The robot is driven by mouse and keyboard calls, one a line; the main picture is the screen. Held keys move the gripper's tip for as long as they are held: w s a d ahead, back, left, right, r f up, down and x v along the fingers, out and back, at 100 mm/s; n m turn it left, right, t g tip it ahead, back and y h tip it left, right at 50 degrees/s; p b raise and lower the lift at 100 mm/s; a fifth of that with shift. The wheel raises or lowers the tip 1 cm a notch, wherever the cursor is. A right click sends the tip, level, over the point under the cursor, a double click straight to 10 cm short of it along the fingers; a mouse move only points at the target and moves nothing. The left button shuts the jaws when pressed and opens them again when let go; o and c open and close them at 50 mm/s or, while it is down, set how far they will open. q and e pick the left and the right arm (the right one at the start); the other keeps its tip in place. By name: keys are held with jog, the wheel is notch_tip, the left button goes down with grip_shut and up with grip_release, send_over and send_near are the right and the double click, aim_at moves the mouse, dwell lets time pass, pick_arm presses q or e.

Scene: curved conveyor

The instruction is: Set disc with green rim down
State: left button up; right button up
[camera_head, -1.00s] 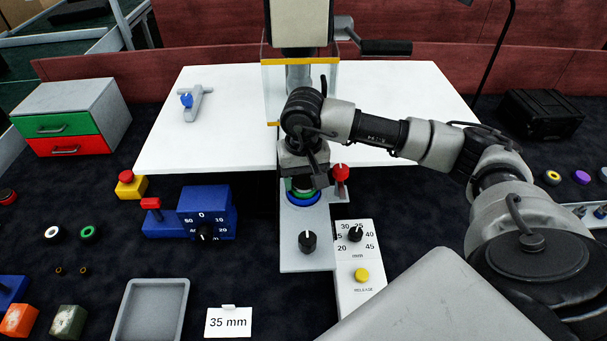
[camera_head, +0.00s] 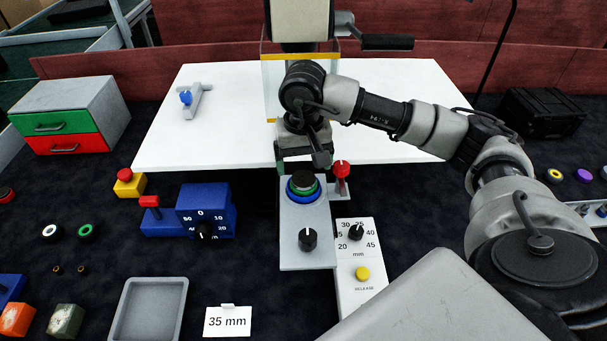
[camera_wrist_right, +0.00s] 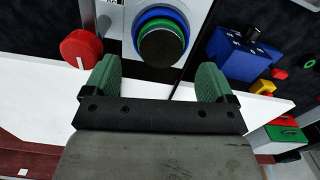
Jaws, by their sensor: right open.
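The disc with the green rim (camera_head: 303,181) has a dark top and sits on a blue ring (camera_head: 291,194) on the grey plate (camera_head: 293,222). It also shows in the right wrist view (camera_wrist_right: 162,47), ahead of the fingers with the blue ring around it. My right gripper (camera_wrist_right: 157,82) is open and empty, its green fingers wide apart and clear of the disc. In the head view my right gripper (camera_head: 306,165) is just behind the disc, nearer the white table. My left gripper is not in view.
A red knob (camera_head: 341,170) stands right of the disc and a black knob (camera_head: 307,239) in front. A white panel (camera_head: 356,290) with a dial and yellow button lies right of the plate. A blue dial box (camera_head: 207,211) is left. A grey tray (camera_head: 121,322) is front left.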

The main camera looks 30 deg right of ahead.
aim_at(304, 177)
notch_tip(304, 177, up, 8)
jog(key=b, duration=0.1)
jog(key=shift+r, duration=0.1)
dwell(0.3)
